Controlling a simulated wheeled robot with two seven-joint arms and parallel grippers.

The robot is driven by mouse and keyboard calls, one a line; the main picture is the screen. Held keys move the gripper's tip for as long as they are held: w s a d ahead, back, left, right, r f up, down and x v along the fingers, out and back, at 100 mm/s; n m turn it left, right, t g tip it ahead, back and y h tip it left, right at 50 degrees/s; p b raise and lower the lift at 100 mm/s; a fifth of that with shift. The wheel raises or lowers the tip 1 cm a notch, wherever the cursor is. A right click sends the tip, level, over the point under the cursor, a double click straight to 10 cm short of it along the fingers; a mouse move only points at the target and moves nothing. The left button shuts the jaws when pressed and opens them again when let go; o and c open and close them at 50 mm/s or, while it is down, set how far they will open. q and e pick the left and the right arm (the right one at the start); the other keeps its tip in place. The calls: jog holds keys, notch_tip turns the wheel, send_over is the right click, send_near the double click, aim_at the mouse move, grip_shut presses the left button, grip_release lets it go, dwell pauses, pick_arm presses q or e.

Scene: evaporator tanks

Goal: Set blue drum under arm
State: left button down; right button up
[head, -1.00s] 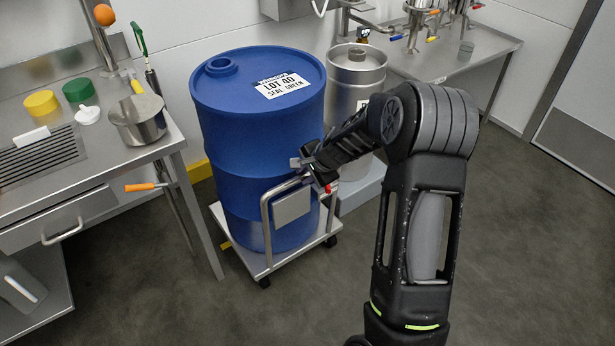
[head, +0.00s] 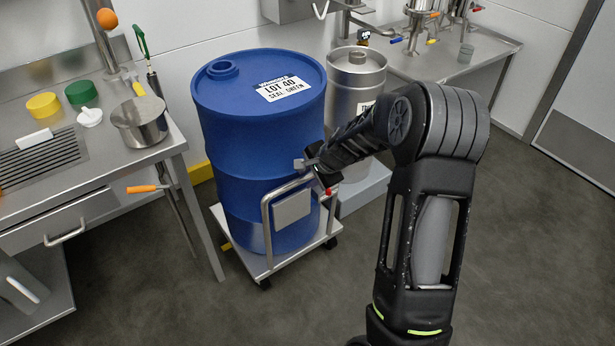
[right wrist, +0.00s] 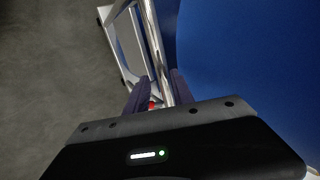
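The blue drum (head: 240,125) stands upright on a low wheeled trolley (head: 258,264) in the middle of the head view. A white label (head: 284,88) on its top reads LOT 40. The trolley has a metal push handle (head: 265,222) on its near side. My right gripper (head: 313,170) is at the handle's top right corner, beside the drum. In the right wrist view, its two dark fingers (right wrist: 160,92) close around the handle bar (right wrist: 155,45), with the drum's blue wall to the right. My left gripper is out of view.
A steel keg (head: 356,75) stands on a pale platform (head: 366,192) right behind the drum. A steel bench (head: 185,150) with a pot (head: 140,122) is close on the left. Another bench (head: 470,62) is at the back right. The floor (head: 520,240) at right is clear.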

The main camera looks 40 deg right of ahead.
jog(key=p+v, duration=0.2)
jog(key=v, duration=0.4)
jog(key=shift+r, duration=0.15)
dwell(0.3)
